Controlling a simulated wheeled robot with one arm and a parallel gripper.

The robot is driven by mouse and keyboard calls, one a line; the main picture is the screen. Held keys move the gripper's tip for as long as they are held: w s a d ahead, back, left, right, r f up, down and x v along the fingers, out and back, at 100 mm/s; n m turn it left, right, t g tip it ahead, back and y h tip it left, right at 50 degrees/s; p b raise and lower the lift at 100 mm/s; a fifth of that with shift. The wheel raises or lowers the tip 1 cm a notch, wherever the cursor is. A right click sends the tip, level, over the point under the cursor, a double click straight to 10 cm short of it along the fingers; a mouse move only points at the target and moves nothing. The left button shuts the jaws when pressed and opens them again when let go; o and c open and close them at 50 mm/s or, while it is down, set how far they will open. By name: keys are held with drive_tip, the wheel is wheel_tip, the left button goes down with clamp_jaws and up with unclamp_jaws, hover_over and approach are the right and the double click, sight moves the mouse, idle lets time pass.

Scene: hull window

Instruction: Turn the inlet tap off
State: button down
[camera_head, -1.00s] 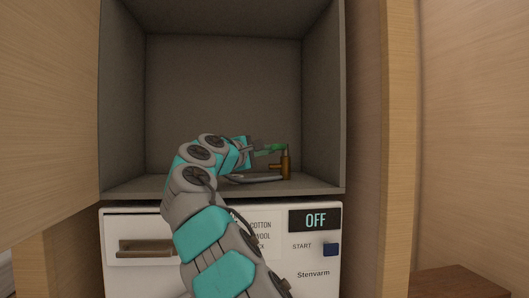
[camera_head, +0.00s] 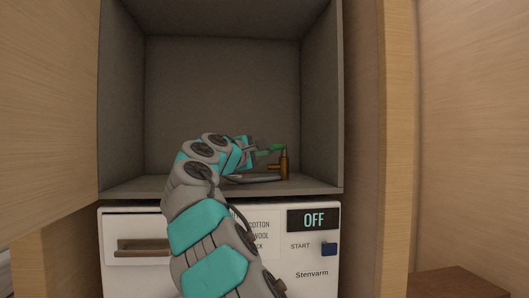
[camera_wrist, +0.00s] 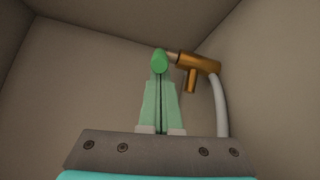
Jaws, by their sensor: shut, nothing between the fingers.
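The inlet tap is a brass fitting (camera_head: 284,167) low at the right inside the grey cabinet, with a green handle (camera_head: 277,148) at its top pointing left. In the wrist view the brass body (camera_wrist: 200,64) is at upper right, and the round end of the green handle (camera_wrist: 160,62) sits right at my fingertips. My gripper (camera_wrist: 160,82) is shut, with nothing between its fingers. In the head view, my gripper (camera_head: 261,151) reaches in from the left beside the handle and overlaps part of it. I cannot tell whether they touch.
A grey hose (camera_wrist: 219,105) runs from the tap. The cabinet's side wall (camera_head: 321,100) is close to the right of the tap.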

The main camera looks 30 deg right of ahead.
sight(275, 149)
drive_tip(key=shift+s+d+n+t+y+b, duration=0.15)
drive_tip(key=shift+s+n+t+y+b, duration=0.25)
drive_tip(key=shift+n+t+y+b, duration=0.3)
idle(0.7)
drive_tip(key=shift+s+d+t, duration=0.15)
drive_tip(key=shift+s+t, duration=0.05)
drive_tip(key=shift+t, duration=0.3)
drive_tip(key=shift+s+n+y+p, duration=0.15)
drive_tip(key=shift+n+y+p, duration=0.15)
drive_tip(key=shift+n+y, duration=0.1)
drive_tip(key=shift+s+d+r+n+t+y+p, duration=0.1)
drive_tip(key=shift+s+d+n+t+y+p, duration=0.2)
drive_tip(key=shift+n+t+y+p, duration=0.35)
drive_tip(key=shift+s+d+n+t+y+p, duration=0.25)
drive_tip(key=shift+n+t+y+p, duration=0.15)
drive_tip(key=shift+t+y, duration=0.3)
drive_tip(key=shift+s+d+p, duration=0.2)
drive_tip(key=shift+d+p, duration=0.05)
drive_tip(key=shift+p, duration=0.1)
drive_tip(key=shift+s+d, duration=0.15)
drive_tip(key=a, duration=0.2)
drive_tip(key=w+a+f, duration=0.1)
drive_tip(key=a, duration=0.1)
drive_tip(key=shift+w+a+f+b, duration=0.1)
drive_tip(key=shift+b, duration=0.3)
drive_tip(key=d+v, duration=0.1)
drive_tip(key=v, duration=0.8)
drive_tip(key=shift+s+a, duration=0.25)
drive_tip(key=shift+s, duration=0.4)
